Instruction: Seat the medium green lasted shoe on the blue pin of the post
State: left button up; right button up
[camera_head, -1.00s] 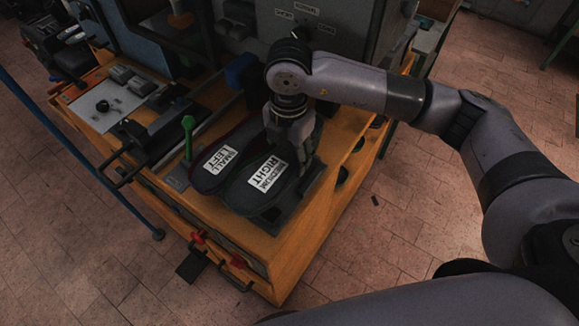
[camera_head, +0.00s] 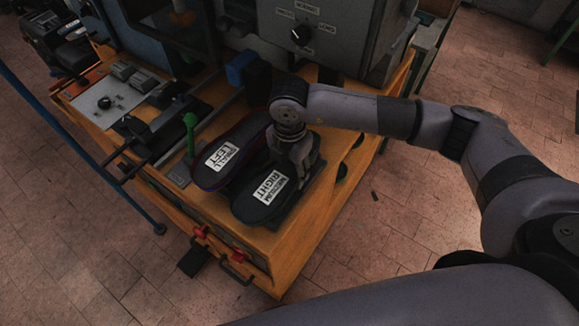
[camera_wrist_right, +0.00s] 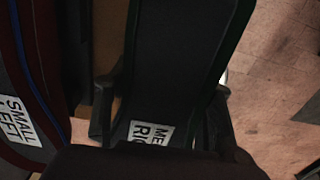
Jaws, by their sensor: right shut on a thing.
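The medium right shoe (camera_head: 258,208) lies sole up in the head view, with a white "MEDIUM RIGHT" label on its dark sole. A thin green edge shows on it in the wrist view (camera_wrist_right: 182,45). My right gripper (camera_head: 300,160) is shut across its middle, with a finger on each side. The small left shoe (camera_head: 208,180), dark with a red and blue edge, is beside it on the left, also sole up. The post and its blue pin are not visible; the shoes cover what is beneath them. My left gripper is not in view.
The orange bench (camera_head: 330,195) has a bare strip right of the shoes. A green-knobbed lever (camera_head: 190,122) stands left of the small shoe. A blue block (camera_head: 240,67) and a grey control box (camera_head: 315,35) stand behind.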

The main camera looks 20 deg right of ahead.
jog(key=o, duration=1.4)
